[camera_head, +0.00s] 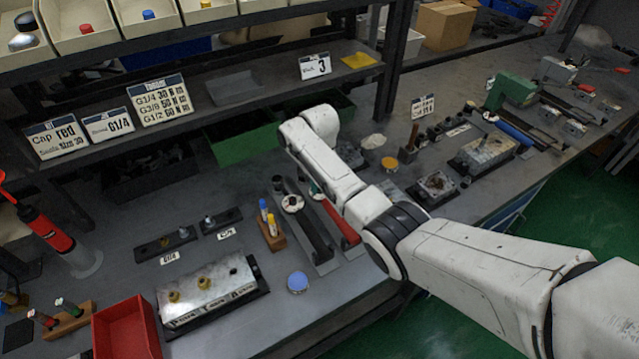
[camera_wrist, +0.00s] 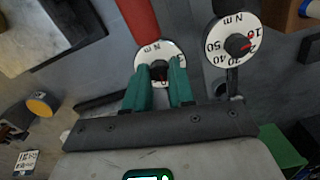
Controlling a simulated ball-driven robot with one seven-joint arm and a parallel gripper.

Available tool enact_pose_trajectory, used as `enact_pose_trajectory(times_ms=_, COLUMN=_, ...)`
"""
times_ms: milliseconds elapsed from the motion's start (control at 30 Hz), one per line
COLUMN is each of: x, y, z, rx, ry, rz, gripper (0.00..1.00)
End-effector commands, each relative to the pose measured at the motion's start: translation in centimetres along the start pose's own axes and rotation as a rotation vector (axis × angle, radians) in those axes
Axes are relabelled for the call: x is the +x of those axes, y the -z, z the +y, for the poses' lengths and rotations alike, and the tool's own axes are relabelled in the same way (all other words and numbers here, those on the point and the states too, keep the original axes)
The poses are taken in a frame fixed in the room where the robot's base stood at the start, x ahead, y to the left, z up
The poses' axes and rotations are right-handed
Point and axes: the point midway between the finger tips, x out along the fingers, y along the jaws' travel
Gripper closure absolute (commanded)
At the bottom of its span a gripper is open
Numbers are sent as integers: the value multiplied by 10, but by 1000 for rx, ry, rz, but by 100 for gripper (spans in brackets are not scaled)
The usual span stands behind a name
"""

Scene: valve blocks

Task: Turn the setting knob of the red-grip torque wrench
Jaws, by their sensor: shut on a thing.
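The red-grip torque wrench shows its red handle (camera_head: 342,222) beside my arm in the head view. In the wrist view its red grip (camera_wrist: 138,18) is at the top, with a white round N m dial (camera_wrist: 148,48) below it. My gripper (camera_wrist: 160,70) has its two teal fingers over this dial, shut on the small dark setting knob at the dial's centre. The fingers hide most of the knob and part of the scale, so I cannot read the setting. In the head view my arm mostly hides the gripper and this dial.
A second wrench with a white dial (camera_wrist: 232,42) lies close to the right in the wrist view. A metal valve block (camera_head: 208,290), a blue cap (camera_head: 297,282) and a red bin (camera_head: 126,328) stand on the bench. Shelf signs (camera_head: 163,98) stand behind.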

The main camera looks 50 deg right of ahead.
Motion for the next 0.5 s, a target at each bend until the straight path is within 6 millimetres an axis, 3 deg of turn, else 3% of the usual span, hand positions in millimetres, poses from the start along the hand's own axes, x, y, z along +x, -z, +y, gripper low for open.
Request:
enact_pose_trajectory(times_ms=100, x=-1, y=1, z=0, rx=-1, ry=0, rz=3, gripper=100)
enact_pose_trajectory(times_ms=133, x=-1, y=1, z=0, rx=-1, ry=0, rz=3, gripper=74)
enact_pose_trajectory(times_ms=200, x=-1, y=1, z=0, rx=-1, ry=0, rz=3, gripper=68)
enact_pose_trajectory(times_ms=400, x=-1, y=0, z=0, rx=-1, ry=0, rz=1, gripper=50)
enact_pose_trajectory(times_ms=500, x=0, y=0, z=0, rx=-1, ry=0, rz=1, gripper=50)
